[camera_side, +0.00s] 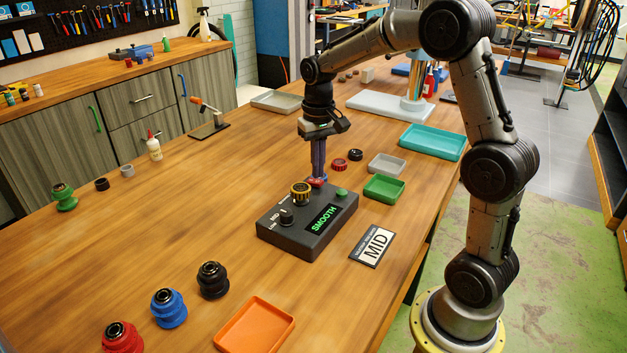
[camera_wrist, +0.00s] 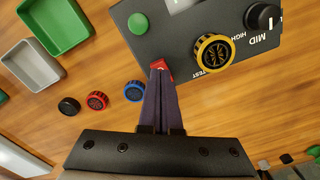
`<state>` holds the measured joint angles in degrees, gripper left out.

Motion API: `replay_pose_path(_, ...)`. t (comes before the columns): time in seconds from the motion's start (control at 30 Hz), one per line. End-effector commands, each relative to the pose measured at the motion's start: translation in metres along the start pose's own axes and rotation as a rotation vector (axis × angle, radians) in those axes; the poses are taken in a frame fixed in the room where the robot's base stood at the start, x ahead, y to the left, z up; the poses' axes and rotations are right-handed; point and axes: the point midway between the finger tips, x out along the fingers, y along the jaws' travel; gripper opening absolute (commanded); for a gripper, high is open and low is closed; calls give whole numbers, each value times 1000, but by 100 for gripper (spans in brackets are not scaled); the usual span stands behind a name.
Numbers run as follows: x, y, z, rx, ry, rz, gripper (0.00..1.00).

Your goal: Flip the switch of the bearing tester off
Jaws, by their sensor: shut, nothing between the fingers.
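The bearing tester (camera_side: 285,238) is a dark grey box on the wooden table; its display reads SMOOTH in lit green letters. Its red switch (camera_side: 316,184) is at the box's far edge, partly hidden by my fingers; it also shows in the wrist view (camera_wrist: 162,66). My gripper (camera_side: 318,177) points down, shut and empty, with its fingertips at the red switch, apparently touching it. Which way the switch is tipped cannot be told. A gold-rimmed cap (camera_side: 300,191) sits at the TEST mark, beside the switch. A black knob (camera_side: 287,216) and a green button (camera_side: 341,192) are on top.
A MID card (camera_side: 373,246) lies right of the tester. Green (camera_side: 384,188) and grey (camera_side: 387,164) trays stand behind it, with red, black and blue caps (camera_wrist: 134,91) nearby. An orange tray (camera_side: 255,325) and several coloured hubs are in front. The table's left middle is clear.

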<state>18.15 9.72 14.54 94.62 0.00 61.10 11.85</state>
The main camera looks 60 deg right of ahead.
Motion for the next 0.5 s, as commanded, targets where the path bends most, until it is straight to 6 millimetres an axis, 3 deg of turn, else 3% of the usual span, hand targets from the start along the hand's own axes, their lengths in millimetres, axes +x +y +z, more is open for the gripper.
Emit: replay_pose_path(0.5,7,0,0,0,-2,0,0)
